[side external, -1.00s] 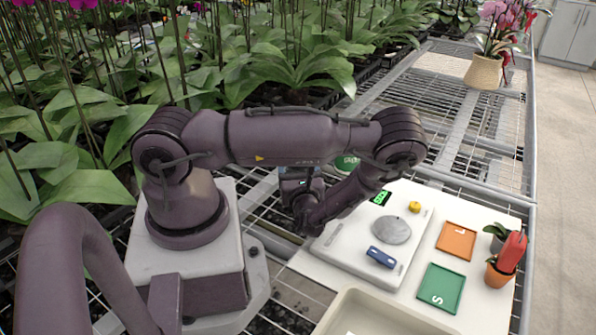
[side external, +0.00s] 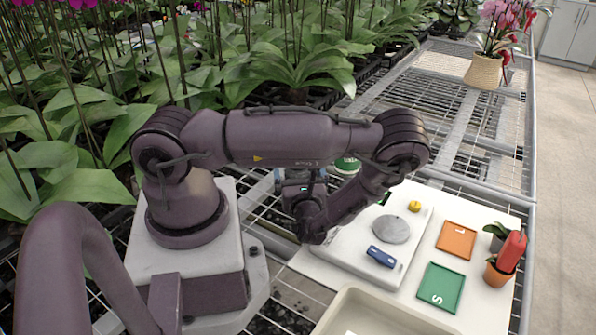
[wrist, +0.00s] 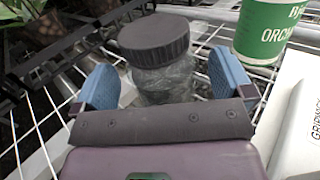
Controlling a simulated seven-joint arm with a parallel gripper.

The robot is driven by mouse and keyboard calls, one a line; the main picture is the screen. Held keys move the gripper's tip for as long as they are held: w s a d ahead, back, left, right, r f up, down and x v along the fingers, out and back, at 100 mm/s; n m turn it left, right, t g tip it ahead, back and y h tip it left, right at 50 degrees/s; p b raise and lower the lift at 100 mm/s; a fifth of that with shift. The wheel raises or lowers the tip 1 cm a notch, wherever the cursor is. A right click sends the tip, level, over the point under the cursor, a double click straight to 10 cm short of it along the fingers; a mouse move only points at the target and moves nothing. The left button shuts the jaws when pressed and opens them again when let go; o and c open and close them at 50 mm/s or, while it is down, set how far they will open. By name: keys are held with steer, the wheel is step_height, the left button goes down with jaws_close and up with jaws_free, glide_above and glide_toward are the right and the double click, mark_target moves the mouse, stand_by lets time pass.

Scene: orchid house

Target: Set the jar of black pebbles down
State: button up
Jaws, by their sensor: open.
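The jar of black pebbles (wrist: 165,82) shows in the wrist view as a clear jar with dark contents and a wide black lid. It stands upright between my gripper's two blue finger pads. My gripper (wrist: 165,86) is open, with a visible gap between each pad and the jar. The lower part of the jar is hidden behind the gripper body, so I cannot see its base. In the side external view my gripper (side external: 284,178) is mostly hidden behind my wrist, left of the white board, and the jar cannot be made out.
The white board (side external: 408,292) holds a scale with a grey round plate (side external: 391,229), a blue object (side external: 381,256), an orange tray (side external: 457,241), a green tray (side external: 441,287) and small potted plants. A beige bin (side external: 350,298) is in front.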

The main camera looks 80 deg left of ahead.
steer(key=d, duration=0.5)
steer(key=shift+s+d+f, duration=0.15)
steer(key=shift+s+d, duration=0.05)
steer(key=shift+s, duration=0.05)
